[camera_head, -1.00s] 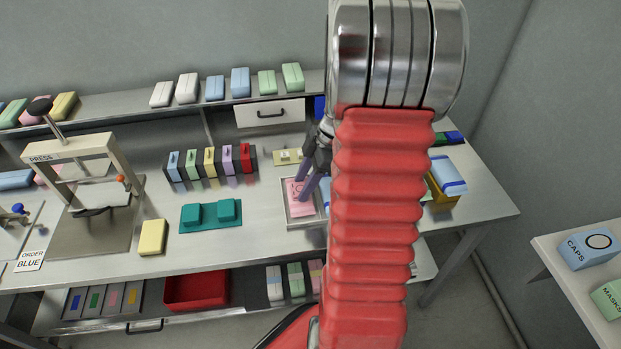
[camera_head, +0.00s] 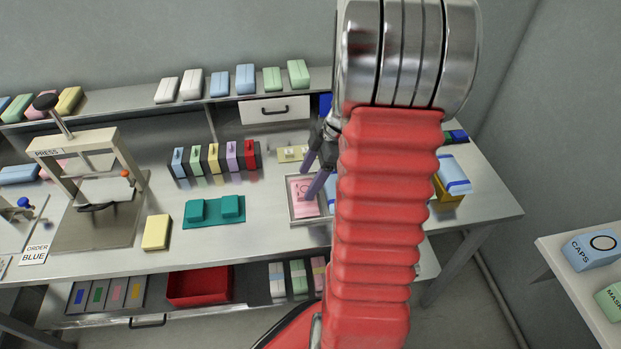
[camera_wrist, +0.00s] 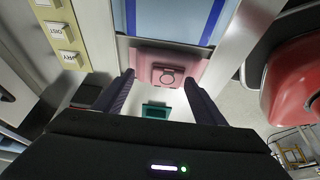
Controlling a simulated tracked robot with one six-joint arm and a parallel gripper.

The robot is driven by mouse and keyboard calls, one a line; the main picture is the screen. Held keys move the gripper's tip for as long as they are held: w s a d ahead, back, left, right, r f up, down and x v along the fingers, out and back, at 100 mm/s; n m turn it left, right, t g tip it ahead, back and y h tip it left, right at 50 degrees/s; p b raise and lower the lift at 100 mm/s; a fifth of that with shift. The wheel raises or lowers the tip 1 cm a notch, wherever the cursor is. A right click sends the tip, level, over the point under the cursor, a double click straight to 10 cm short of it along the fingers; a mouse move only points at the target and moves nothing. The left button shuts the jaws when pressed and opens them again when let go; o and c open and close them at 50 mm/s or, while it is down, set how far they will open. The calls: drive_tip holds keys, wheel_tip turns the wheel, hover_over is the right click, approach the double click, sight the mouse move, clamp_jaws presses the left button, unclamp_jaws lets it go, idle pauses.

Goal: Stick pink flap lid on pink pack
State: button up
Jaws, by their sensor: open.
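The pink pack (camera_head: 300,207) lies in a shallow grey tray (camera_head: 291,214) on the bench, partly hidden by my arm. In the wrist view the pink pack (camera_wrist: 150,55) is ahead of my fingers. A smaller pink square with a dark ring (camera_wrist: 168,76), which looks like the flap lid, shows over the pack's near part. I cannot tell whether it is stuck flat. My gripper (camera_head: 314,174) is over the tray. In the wrist view its fingers (camera_wrist: 159,90) are wide apart, one to each side of the pink square, with nothing held between them.
A blue pack (camera_wrist: 170,18) lies beside the pink one. A teal fixture (camera_head: 214,210), a yellow block (camera_head: 156,232), coloured holders (camera_head: 213,160) and a press (camera_head: 85,165) stand left along the bench. Bench between them is clear.

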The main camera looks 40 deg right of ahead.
drive_tip(key=v, duration=1.2)
drive_tip(key=shift+d+r, duration=0.15)
drive_tip(key=shift+r, duration=0.1)
drive_tip(key=shift+s, duration=0.1)
